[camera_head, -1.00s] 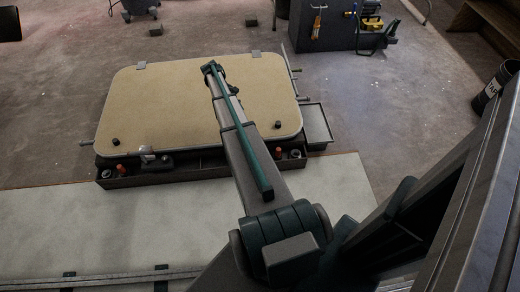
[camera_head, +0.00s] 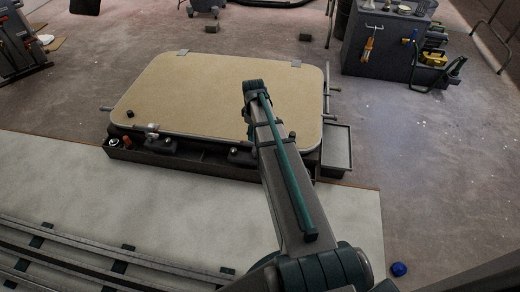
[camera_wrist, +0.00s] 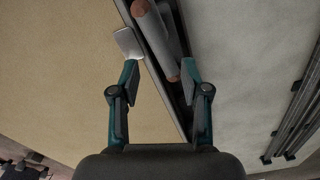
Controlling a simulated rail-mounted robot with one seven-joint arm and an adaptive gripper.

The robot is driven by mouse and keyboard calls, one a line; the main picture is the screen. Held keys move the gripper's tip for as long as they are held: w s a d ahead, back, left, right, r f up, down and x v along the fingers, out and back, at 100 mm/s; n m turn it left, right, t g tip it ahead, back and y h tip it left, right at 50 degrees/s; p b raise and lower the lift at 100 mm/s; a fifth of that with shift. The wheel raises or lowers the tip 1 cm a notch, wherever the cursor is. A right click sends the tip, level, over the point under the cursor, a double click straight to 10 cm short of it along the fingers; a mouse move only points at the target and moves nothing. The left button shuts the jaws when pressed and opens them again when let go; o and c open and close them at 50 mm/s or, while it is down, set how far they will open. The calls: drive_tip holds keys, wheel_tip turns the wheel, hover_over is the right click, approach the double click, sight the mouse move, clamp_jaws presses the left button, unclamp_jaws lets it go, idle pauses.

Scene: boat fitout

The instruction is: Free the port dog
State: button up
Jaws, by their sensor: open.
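A tan hatch lid (camera_head: 200,95) with rounded corners lies flat on a dark frame in the head view. Two dark dogs sit along its near edge: one at the left (camera_head: 160,145) beside a pale tab (camera_head: 152,127), and one (camera_head: 241,155) close to my arm. I cannot tell which is the port one. In the wrist view, my gripper (camera_wrist: 160,72) is open and empty over the lid's edge. A grey cylindrical handle (camera_wrist: 154,38) with a copper-coloured end lies just beyond the fingertips, beside a pale tab (camera_wrist: 127,42).
A near trough (camera_head: 190,162) holds small parts at its left end. A grey tray (camera_head: 337,147) sits right of the lid. A black knob (camera_head: 130,113) stands on the lid. A tool cabinet (camera_head: 382,45) is at the back right. The pale deck in front is largely clear.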

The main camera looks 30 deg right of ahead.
sight(255, 148)
wheel_tip(255, 148, down, 10)
drive_tip(key=b, duration=0.4)
